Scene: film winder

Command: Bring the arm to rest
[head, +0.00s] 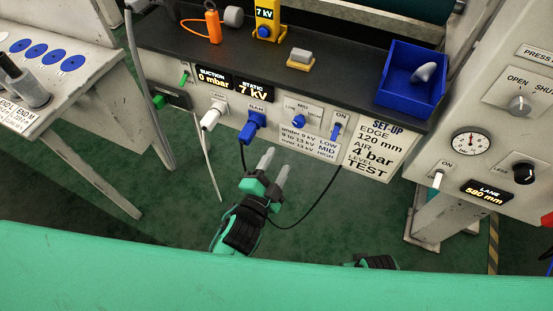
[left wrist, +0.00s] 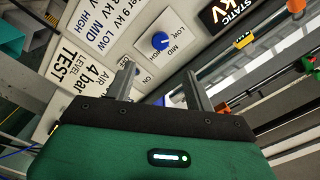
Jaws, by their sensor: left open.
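My left gripper (head: 275,168) is in front of the bench's front panel, below the blue BAR plug and the MID knob. Its two grey fingers are apart with nothing between them. In the left wrist view the gripper (left wrist: 157,82) is also open and empty. Its fingers point at the panel, with the blue knob (left wrist: 160,41) showing beyond them. A dark cable loops close to the gripper in the head view; contact cannot be told. A small black and green piece of mine shows at the lower edge; no right gripper fingers are visible.
The bench panel carries a white plug (head: 211,117), a blue plug (head: 252,127), a blue switch (head: 336,130) and a set-up sign (head: 375,148). A blue bin (head: 410,80) sits on the bench top. A lane cabinet (head: 495,140) stands right. Green floor is open below the panel.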

